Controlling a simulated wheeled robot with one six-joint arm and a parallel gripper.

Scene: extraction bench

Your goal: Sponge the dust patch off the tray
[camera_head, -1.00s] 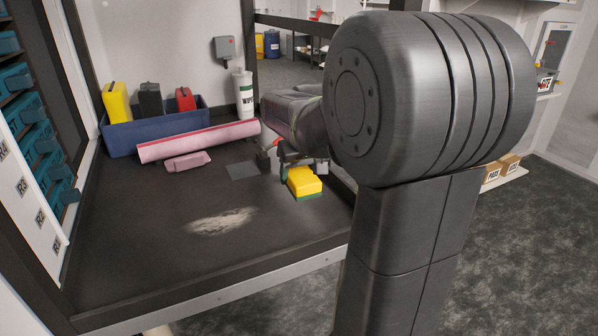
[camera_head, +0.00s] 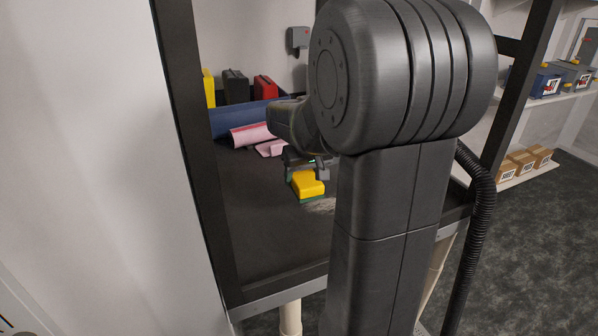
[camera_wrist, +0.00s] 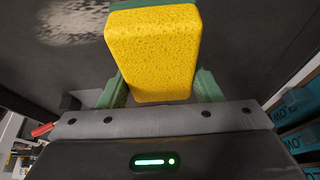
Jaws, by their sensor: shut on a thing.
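A yellow sponge with a green underside (camera_head: 307,184) is held in my gripper (camera_head: 304,174) above the dark tray surface (camera_head: 270,235). In the wrist view the sponge (camera_wrist: 153,52) sits between the two green fingers of my gripper (camera_wrist: 155,88), which are shut on it. The pale dust patch (camera_head: 322,206) lies just right of and below the sponge in the head view, partly hidden by my arm. In the wrist view the dust patch (camera_wrist: 72,20) is at the upper left, apart from the sponge.
A blue bin (camera_head: 236,120) with yellow, black and red containers stands at the back. A pink roll (camera_head: 250,135) and a pink cloth (camera_head: 270,148) lie before it. A dark frame post (camera_head: 195,140) stands at the left. The tray's front left is clear.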

